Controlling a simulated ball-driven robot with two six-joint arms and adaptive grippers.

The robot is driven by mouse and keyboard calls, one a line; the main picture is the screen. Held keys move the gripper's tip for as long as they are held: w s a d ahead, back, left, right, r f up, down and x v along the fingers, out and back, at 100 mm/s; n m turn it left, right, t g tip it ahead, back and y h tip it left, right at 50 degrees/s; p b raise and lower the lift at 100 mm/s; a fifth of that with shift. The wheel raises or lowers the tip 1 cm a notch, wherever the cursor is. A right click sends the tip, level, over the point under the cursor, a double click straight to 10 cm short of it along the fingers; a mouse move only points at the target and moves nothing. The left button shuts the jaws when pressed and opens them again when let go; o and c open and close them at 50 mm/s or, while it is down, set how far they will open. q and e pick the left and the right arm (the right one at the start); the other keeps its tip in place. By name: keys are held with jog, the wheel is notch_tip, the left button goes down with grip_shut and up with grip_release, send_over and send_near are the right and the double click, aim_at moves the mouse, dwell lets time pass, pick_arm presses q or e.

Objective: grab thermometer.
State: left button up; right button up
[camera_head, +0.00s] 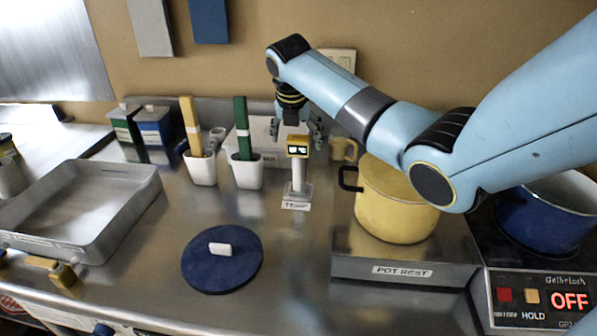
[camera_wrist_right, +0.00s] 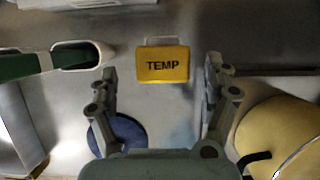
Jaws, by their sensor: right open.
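The thermometer (camera_head: 298,152) stands upright in a small stand with a "TEMP" label (camera_head: 296,205). It has a yellow head with a green-lit display and a white stem. In the right wrist view its yellow head (camera_wrist_right: 163,65), marked TEMP, lies in line with the gap between my fingertips. My right gripper (camera_head: 298,132) points down by the thermometer's head, with fingers apart on either side in the picture. Its fingers (camera_wrist_right: 162,72) also show open and empty in the wrist view. Whether the fingers are level with the head is hard to tell. My left gripper is not in view.
Two white holders with a green (camera_head: 241,130) and a yellow handle (camera_head: 190,125) stand left of the thermometer. A yellow pot (camera_head: 395,215) stands close on the right. A blue round lid (camera_head: 222,272) lies in front. A metal tray (camera_head: 140,190) is at left.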

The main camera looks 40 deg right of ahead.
aim_at(299, 166)
jog(key=x, duration=0.3)
jog(key=shift+d+f, duration=0.2)
jog(key=shift+d, duration=0.05)
jog(key=shift+f, duration=0.15)
jog(key=c, duration=0.4)
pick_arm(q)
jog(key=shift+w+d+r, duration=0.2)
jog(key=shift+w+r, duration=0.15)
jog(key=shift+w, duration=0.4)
pick_arm(e)
grip_shut()
